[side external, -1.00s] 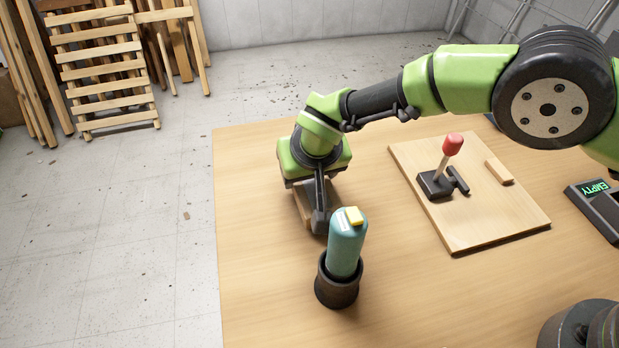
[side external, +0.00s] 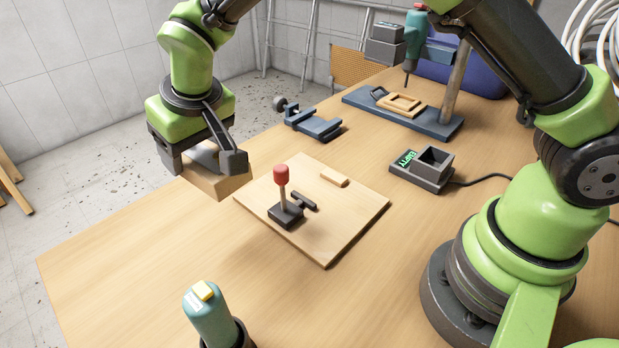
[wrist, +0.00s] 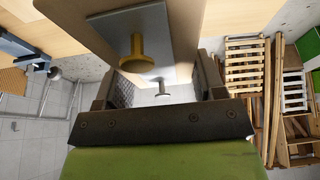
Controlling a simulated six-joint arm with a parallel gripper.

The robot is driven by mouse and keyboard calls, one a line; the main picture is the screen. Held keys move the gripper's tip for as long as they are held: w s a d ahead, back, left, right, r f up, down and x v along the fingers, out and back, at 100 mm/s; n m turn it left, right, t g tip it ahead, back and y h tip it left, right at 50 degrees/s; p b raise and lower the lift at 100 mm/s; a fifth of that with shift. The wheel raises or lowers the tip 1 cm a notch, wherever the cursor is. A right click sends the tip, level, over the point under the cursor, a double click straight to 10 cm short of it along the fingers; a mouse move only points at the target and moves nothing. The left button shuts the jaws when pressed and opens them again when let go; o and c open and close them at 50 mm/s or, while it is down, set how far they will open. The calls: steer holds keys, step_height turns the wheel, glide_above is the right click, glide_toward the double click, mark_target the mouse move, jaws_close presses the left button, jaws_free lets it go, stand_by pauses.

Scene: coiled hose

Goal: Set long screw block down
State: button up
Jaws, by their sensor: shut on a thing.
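The wooden screw block (side external: 222,185) is held in my gripper (side external: 207,158) near the far left edge of the table in the side view. Its underside is hidden there, and I cannot tell for sure whether it touches the table; it looks raised. In the wrist view the block (wrist: 98,22) lies between the fingers of my gripper (wrist: 160,85). My gripper is shut on the block.
A wooden board (side external: 330,235) with a red-knobbed lever (side external: 281,176) lies close to the right. A blue vise (side external: 315,124) and a drill stand (side external: 405,112) are behind. Bare table lies left of the board.

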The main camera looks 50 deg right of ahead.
steer(key=s+d+r, duration=0.3)
steer(key=s+d, duration=0.2)
steer(key=d, duration=0.4)
steer(key=s+d+r, duration=0.3)
steer(key=s+d, duration=0.1)
steer(key=d, duration=0.5)
steer(key=w+d+f+m+g+h, duration=0.1)
steer(key=w+d+f+m+h, duration=0.3)
steer(key=d, duration=0.6)
steer(key=w+d+f+m, duration=0.2)
steer(key=d+m, duration=0.4)
steer(key=d, duration=0.3)
steer(key=f, duration=1.4)
steer(key=shift+s+d, duration=0.15)
steer(key=shift+d, duration=0.1)
steer(key=shift+d+r, duration=0.15)
steer(key=shift+d, duration=3.75)
steer(key=shift+d+f, duration=0.2)
steer(key=shift+f, duration=0.35)
